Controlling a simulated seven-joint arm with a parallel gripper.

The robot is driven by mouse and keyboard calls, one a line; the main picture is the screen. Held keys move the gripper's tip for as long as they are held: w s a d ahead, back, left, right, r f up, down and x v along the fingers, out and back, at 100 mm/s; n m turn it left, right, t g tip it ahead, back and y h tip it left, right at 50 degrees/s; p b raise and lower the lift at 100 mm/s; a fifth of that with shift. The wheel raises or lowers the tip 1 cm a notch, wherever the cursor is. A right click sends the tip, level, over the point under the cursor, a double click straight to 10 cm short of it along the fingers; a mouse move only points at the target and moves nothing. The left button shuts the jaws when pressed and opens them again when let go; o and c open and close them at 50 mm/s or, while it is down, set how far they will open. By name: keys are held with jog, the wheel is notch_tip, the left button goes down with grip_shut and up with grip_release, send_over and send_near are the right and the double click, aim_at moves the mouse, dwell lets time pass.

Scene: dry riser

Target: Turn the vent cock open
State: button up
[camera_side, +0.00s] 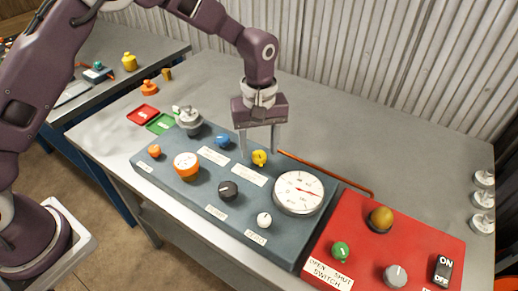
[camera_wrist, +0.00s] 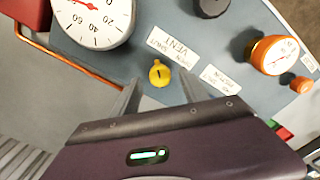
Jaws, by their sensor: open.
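The vent cock is a small yellow knob (camera_side: 259,158) on the blue-grey panel (camera_side: 150,172). In the wrist view the yellow knob (camera_wrist: 159,73) has a dark mark on its face and sits beside a white label (camera_wrist: 172,47) reading VENT. My gripper (camera_side: 259,153) points down over the knob with its two fingers apart, one on each side of it in the side view. In the wrist view the fingertips of my gripper (camera_wrist: 159,84) lie left and right of the knob, with nothing between them touching it. How far the tips are above the panel is hard to tell.
A white dial gauge (camera_side: 298,191) stands right of the knob, and a blue knob (camera_side: 222,141) left of it. A copper pipe (camera_side: 325,173) runs behind. A red panel (camera_side: 400,235) adjoins at right.

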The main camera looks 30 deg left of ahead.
jog(key=shift+f, duration=0.7)
grip_shut()
jog(key=shift+m, duration=0.3)
jog(key=m, duration=0.3)
jog(key=shift+m, duration=0.4)
jog(key=m, duration=0.4)
jog(key=shift+m, duration=0.3)
jog(key=m, duration=0.4)
jog(key=shift+m, duration=2.4)
